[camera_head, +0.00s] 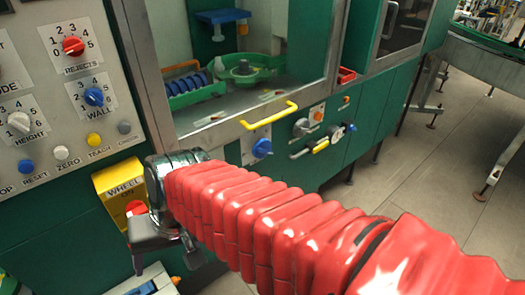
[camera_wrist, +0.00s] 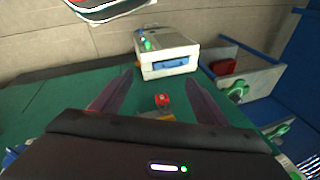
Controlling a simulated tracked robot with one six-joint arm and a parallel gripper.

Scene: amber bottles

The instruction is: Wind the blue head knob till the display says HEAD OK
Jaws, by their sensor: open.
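A blue knob (camera_head: 262,148) sits on a pale plate on the green machine front, below the window and its yellow handle. Its label is too small to read, so I cannot tell for sure that it is the head knob. Another blue knob (camera_head: 93,96), labelled WALL, is on the grey control panel. I make out no display text. My gripper (camera_head: 165,258) is at the lower left, pointing down beside the yellow WHEEL box, apart from both blue knobs. In the wrist view its open fingers (camera_wrist: 156,88) have nothing between their tips; a small red part (camera_wrist: 162,100) shows beyond.
The grey panel (camera_head: 60,130) carries several dials and buttons. The yellow WHEEL box (camera_head: 118,183) has a red button. The yellow handle (camera_head: 270,116) juts out. More knobs (camera_head: 317,113) lie farther right. A white box (camera_wrist: 166,55) shows in the wrist view.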

